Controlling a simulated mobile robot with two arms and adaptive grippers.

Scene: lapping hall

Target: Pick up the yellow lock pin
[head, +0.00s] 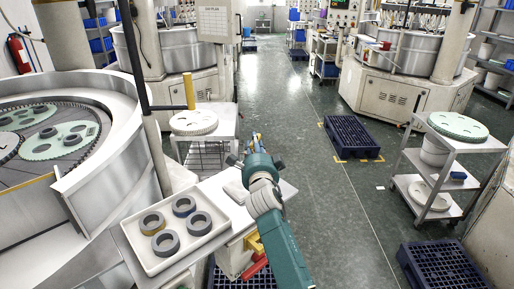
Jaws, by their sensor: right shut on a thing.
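My right gripper (255,142) reaches forward from the bottom, above the far end of the small white side table. It is shut on a small yellow piece at its fingertips, which looks like the yellow lock pin (258,136). Most of the piece is hidden by the fingers and wrist. My left gripper is not in view.
A white tray (161,272) with several dark rings stands on the table (288,190). A big round lapping machine (110,115) is at left. A cart (222,125) carries a white toothed disc, with a yellow post by it. The aisle ahead is clear; blue pallets (352,138) lie right.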

